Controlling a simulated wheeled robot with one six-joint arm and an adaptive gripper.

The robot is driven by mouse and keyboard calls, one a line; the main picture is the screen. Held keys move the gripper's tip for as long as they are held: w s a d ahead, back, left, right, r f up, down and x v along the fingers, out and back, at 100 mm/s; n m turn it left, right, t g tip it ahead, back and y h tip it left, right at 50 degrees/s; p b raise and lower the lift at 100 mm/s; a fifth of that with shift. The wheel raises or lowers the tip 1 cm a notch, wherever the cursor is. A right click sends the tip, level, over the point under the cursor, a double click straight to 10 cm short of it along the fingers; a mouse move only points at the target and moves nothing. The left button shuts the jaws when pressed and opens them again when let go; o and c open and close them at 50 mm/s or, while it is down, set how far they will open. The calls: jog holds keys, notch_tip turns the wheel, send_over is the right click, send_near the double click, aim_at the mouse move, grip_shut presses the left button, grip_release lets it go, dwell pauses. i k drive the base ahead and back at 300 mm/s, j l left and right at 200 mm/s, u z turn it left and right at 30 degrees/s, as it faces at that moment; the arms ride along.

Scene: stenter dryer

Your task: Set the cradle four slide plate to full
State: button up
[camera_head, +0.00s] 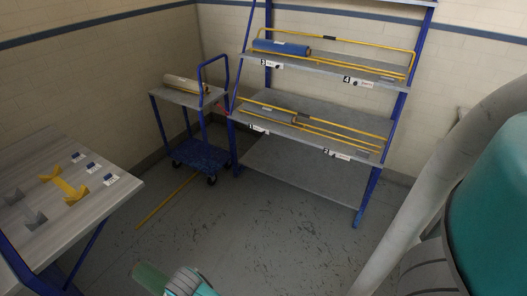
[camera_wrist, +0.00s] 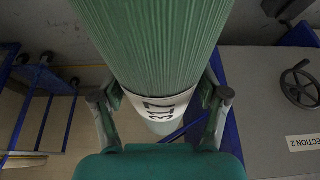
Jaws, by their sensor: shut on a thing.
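Cradle four is the right part of the upper shelf of the blue rack, with no roll seen in it. Its slide plate (camera_head: 357,82) is a small white plate beside a black 4 on the shelf's front edge; its lettering is too small to read surely. My gripper (camera_wrist: 162,108) is shut on a ribbed green roll (camera_wrist: 150,40), with one finger on each side of it. The roll carries a white band with dark marks. A green end of what seems to be this roll shows at the bottom of the head view (camera_head: 150,278).
A blue trolley (camera_head: 190,98) bears a pale roll. A table (camera_head: 100,199) with yellow and grey holders stands left. A handwheel (camera_wrist: 300,84) shows in the wrist view.

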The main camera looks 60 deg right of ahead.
aim_at(355, 81)
jog(key=i+j+z, duration=0.1)
jog(key=z, duration=1.45)
